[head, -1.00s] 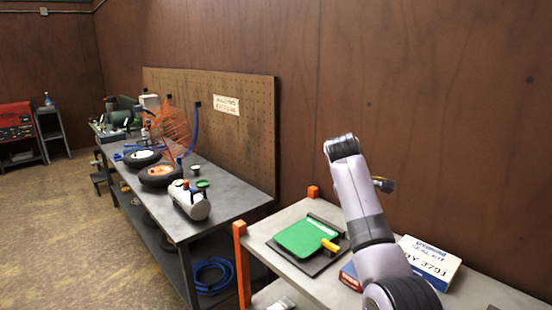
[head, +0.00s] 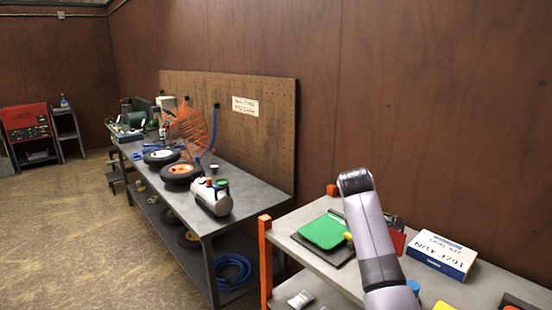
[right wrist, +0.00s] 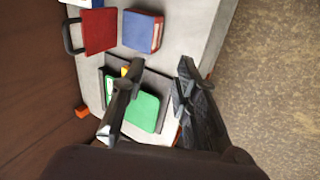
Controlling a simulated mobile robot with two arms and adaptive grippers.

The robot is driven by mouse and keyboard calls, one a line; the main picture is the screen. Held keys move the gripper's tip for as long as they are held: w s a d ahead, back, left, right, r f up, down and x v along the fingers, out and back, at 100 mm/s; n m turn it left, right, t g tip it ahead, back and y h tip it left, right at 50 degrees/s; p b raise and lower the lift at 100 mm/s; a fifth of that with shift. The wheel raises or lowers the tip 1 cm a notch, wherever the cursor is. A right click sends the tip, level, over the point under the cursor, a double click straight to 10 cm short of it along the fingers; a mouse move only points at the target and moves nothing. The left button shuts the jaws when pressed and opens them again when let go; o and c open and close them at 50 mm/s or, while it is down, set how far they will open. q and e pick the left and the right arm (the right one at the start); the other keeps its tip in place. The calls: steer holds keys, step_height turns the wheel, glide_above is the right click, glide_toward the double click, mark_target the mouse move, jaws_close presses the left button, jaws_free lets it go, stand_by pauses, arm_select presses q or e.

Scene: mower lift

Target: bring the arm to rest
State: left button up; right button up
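My arm (head: 371,235) rises from the bottom of the head view in front of the grey bench on the right, bent at its top. It covers part of the bench. My right gripper (right wrist: 161,66) shows in the right wrist view with its two dark fingers apart and nothing between them. Below it are the bench top and a green pad (right wrist: 145,111) on a dark tray. The green pad also shows in the head view (head: 322,232), just left of the arm. My left gripper is in neither view.
The bench (head: 345,283) has orange posts (head: 265,257) and holds a white kit box (head: 440,256) and a red item (head: 395,241). A long workbench (head: 245,217) with wheels and a grey canister (head: 212,200) stands to the left. Open floor (head: 90,235) lies further left.

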steer(key=s+f+m+y, duration=0.1)
steer(key=s+f+m, duration=0.2)
steer(key=s+f, duration=1.75)
steer(key=s+a+f+m+y, duration=0.1)
steer(key=s+a+m+y, duration=0.2)
steer(key=s, duration=2.3)
step_height(320, 180, down, 30)
steer(key=a+n+g+b, duration=0.1)
steer(key=g+b, duration=0.1)
steer(key=b, duration=0.1)
arm_select(q)
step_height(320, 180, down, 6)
steer(key=b, duration=0.3)
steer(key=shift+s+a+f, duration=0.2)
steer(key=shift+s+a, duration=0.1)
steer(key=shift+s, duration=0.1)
arm_select(e)
steer(key=s+d+f, duration=0.2)
steer(key=s+f, duration=1.5)
steer(key=f, duration=0.2)
steer(key=shift+s+d+g, duration=0.2)
steer(key=shift+d+g, duration=0.2)
